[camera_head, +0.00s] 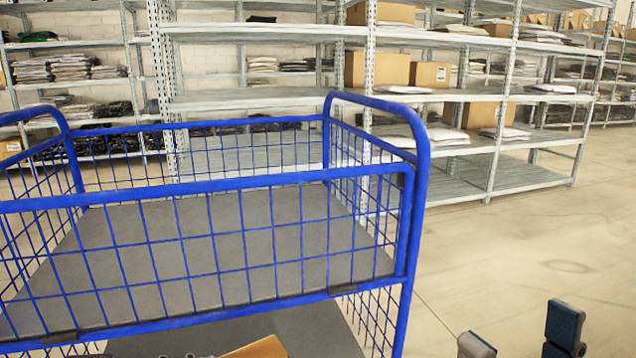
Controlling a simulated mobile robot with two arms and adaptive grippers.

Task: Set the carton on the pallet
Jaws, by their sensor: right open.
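A brown carton (258,348) shows only as a corner at the bottom edge, below the blue trolley's front panel; most of it is cut off. It appears to be over the trolley's lower grey deck (318,332). My right gripper (521,338) is at the bottom right, open and empty, with its two dark fingertips apart. It is to the right of the trolley and apart from the carton. No pallet can be made out.
The blue wire-mesh trolley (212,189) fills the left and middle, with an empty grey upper deck (160,245). Metal shelving (369,110) with cartons (430,75) and folded clothes stands behind. The floor (530,245) on the right is clear.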

